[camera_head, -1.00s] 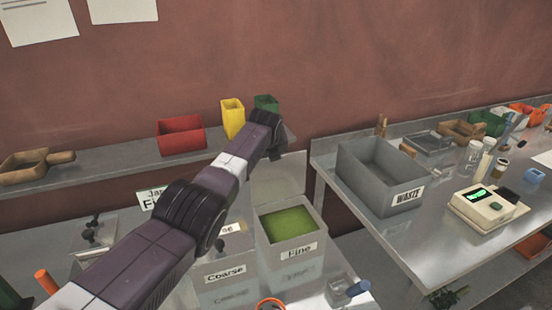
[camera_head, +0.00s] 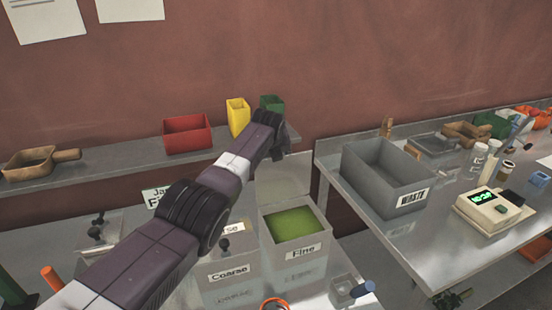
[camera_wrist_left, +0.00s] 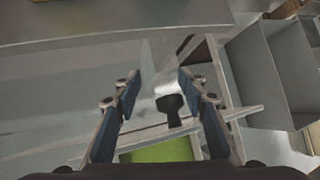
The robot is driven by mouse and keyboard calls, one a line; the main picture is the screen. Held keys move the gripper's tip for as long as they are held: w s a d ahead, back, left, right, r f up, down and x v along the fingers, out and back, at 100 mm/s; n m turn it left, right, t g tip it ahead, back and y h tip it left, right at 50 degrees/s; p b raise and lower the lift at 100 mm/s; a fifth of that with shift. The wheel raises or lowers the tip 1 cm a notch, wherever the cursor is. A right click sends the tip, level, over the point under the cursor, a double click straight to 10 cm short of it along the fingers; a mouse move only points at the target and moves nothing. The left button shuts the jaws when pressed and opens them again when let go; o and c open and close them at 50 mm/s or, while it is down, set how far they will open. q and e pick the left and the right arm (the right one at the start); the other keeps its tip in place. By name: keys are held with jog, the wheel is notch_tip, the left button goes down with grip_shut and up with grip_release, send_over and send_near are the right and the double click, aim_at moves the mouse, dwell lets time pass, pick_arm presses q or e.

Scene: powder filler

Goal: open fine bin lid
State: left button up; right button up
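The fine bin (camera_head: 300,258), labelled "Fine", stands in the middle with its top uncovered and green powder (camera_head: 295,223) showing inside. In the head view my left arm reaches over the bins and largely hides the gripper. My right gripper is not in view.
The coarse bin (camera_head: 228,275) stands left of the fine bin, partly hidden by my arm. A shelf behind holds a red bin (camera_head: 187,134), a yellow container (camera_head: 237,117) and a green one. A grey waste bin (camera_head: 385,178) stands on the right table.

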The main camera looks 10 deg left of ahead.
pick_arm(q)
jog(key=shift+v, duration=1.6)
jog(key=v, duration=0.8)
jog(key=shift+s+r, duration=0.3)
